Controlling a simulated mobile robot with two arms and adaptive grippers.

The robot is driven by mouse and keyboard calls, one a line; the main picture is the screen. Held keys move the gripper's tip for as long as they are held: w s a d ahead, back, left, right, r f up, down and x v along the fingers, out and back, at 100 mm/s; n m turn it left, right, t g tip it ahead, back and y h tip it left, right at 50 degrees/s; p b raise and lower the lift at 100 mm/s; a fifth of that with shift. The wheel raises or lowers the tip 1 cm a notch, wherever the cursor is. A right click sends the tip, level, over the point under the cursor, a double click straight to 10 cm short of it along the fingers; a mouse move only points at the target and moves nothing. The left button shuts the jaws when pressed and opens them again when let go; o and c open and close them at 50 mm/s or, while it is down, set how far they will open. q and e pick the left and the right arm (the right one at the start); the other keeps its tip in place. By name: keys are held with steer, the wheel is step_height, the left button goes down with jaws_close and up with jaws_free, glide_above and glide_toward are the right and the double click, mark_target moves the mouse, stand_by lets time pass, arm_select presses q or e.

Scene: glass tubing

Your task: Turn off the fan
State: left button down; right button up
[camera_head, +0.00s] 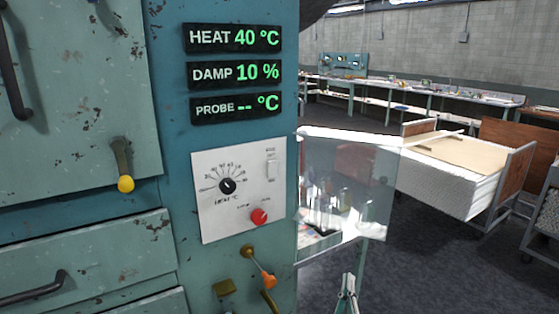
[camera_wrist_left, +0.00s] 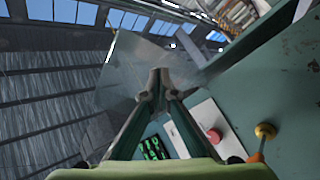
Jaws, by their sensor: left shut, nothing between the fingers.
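A white control panel (camera_head: 240,190) is on the front of the teal cabinet. At its upper right is a small white switch (camera_head: 271,168) with labels too small to read; its setting cannot be told. The panel also has a black heat dial (camera_head: 227,186) and a red knob (camera_head: 260,216), which shows in the left wrist view (camera_wrist_left: 214,135). My left gripper (camera_head: 348,284) is low and to the right of the panel, apart from it. In the left wrist view its fingertips (camera_wrist_left: 160,79) meet, shut and empty. My right gripper is out of view.
A clear pane (camera_head: 345,185) stands out beside the cabinet's right edge. An orange-tipped lever (camera_head: 265,279) is below the panel, and a yellow-knobbed handle (camera_head: 124,177) is at left. Displays read heat 40 and damp 10. A white cart (camera_head: 450,180) stands behind at right.

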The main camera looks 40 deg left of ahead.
arm_select(q)
steer(key=s+a+r+n+g+y+p, duration=0.1)
steer(key=a+r+n+g+y, duration=0.2)
steer(key=r+n, duration=0.3)
steer(key=s+a+r+n+g+y+p, duration=0.1)
steer(key=s+a+r+n+g+y, duration=0.1)
steer(key=r+n, duration=0.5)
steer(key=s+a+r+n+g+y+p, duration=0.1)
steer(key=a+r+n+g+y, duration=0.3)
steer(key=r, duration=0.9)
steer(key=s+a+n+g, duration=0.1)
steer(key=n+g, duration=0.1)
steer(key=g, duration=0.1)
steer(key=shift+s+a+n+g+y+p, duration=0.15)
steer(key=shift+s+n+g+y+p, duration=0.15)
steer(key=shift+y+p, duration=0.1)
steer(key=shift+a, duration=0.1)
